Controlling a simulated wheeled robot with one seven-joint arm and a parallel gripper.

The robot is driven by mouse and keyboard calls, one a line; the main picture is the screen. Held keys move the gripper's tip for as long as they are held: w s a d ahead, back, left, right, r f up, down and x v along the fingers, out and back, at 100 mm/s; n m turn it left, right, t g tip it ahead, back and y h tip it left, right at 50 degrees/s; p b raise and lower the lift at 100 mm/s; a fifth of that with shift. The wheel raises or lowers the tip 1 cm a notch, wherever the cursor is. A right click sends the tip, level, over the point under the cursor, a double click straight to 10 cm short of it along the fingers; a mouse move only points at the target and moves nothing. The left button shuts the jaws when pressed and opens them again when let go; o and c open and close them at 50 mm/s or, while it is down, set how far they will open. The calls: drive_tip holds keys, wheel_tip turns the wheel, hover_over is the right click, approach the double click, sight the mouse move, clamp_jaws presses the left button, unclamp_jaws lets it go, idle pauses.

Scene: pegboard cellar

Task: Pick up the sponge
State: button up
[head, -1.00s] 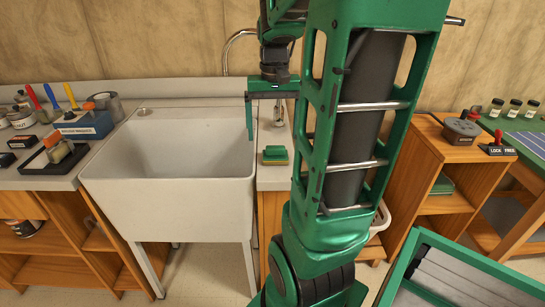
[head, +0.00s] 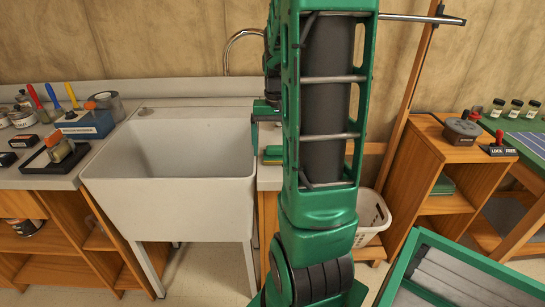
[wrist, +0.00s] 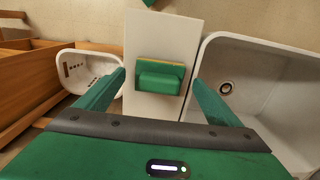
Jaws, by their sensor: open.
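The sponge (wrist: 160,77) is a green block with a thin yellow edge. In the wrist view it lies on the narrow white counter (wrist: 145,35) beside the sink, ahead of my gripper and between the lines of its two fingers. My gripper (wrist: 158,92) is open, with a green finger on each side and nothing held between them. In the head view only a sliver of the sponge (head: 272,153) shows, as my arm covers most of it. My gripper is mostly hidden behind my arm there, with one finger (head: 254,135) showing over the sink's right rim.
The white sink (head: 170,190) is left of the counter strip. A white basket (head: 371,215) stands low on the right. A curved tap (head: 228,50) rises behind the sink. The left counter holds a blue box (head: 85,125), a black tray and several tools.

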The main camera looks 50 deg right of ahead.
drive_tip(key=shift+f, duration=0.95)
drive_tip(key=c, duration=1.5)
drive_tip(key=r, duration=0.4)
drive_tip(key=shift+s+a+r, duration=0.1)
drive_tip(key=shift+a+r, duration=0.15)
drive_tip(key=shift+r, duration=0.05)
drive_tip(key=s+a+r, duration=0.1)
drive_tip(key=a+r, duration=0.1)
drive_tip(key=a, duration=0.1)
drive_tip(key=s+a+r, duration=0.2)
drive_tip(key=a, duration=0.2)
drive_tip(key=s+a+r, duration=0.1)
drive_tip(key=a+r, duration=0.1)
drive_tip(key=a, duration=0.1)
drive_tip(key=shift+s+a+r, duration=0.15)
drive_tip(key=shift+s+r, duration=0.05)
drive_tip(key=shift+s, duration=0.15)
